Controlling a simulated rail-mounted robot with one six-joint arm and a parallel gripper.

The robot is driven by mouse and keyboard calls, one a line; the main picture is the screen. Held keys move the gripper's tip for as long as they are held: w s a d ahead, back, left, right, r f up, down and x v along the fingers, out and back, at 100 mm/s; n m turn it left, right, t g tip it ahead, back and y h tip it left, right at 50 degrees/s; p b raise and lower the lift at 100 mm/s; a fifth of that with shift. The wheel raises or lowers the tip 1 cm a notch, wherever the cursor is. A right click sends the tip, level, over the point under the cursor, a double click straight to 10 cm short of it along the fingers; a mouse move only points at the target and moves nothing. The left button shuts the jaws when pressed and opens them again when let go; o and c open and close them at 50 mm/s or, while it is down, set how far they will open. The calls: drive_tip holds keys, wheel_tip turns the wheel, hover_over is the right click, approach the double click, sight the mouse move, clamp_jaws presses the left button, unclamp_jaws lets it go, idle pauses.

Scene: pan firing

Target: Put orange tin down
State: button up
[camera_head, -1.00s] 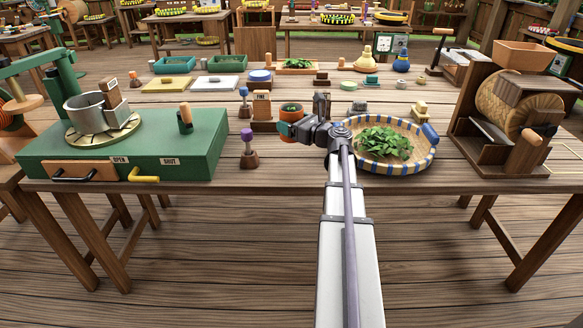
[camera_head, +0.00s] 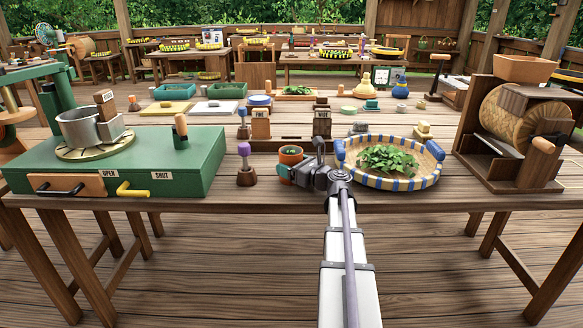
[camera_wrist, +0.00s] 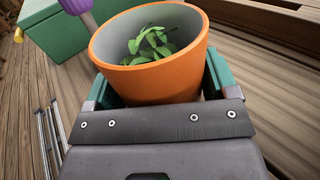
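The orange tin (camera_head: 291,154) is at the middle of the workbench, with green leaves inside it. In the wrist view the tin (camera_wrist: 155,62) sits between the two green finger pads of my gripper (camera_wrist: 160,90), which press close on both its sides. My gripper (camera_head: 290,168) shows in the head view just at the tin, at the bench's front part. The tin's base is hidden in both views, so I cannot tell whether it touches the bench top.
A woven basket (camera_head: 438,168) with leaves stands just right of my gripper. A purple-knobbed stamp (camera_head: 245,170) stands to the left, near the green press base (camera_head: 90,165). Wooden FINE (camera_head: 260,127) and WIDE (camera_head: 322,124) blocks stand behind. A wooden drum machine (camera_head: 515,130) is at the right.

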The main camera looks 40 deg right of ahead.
drive_tip(key=o, duration=0.3)
drive_tip(key=shift+o, duration=0.2)
drive_tip(key=shift+s+r, duration=0.15)
drive_tip(key=shift+r, duration=0.05)
drive_tip(key=s, duration=0.3)
drive_tip(key=s+d, duration=0.1)
drive_tip(key=s, duration=0.3)
drive_tip(key=s+d, duration=0.1)
drive_tip(key=s, duration=0.3)
drive_tip(key=shift+s+d, duration=0.1)
drive_tip(key=shift+s, duration=0.15)
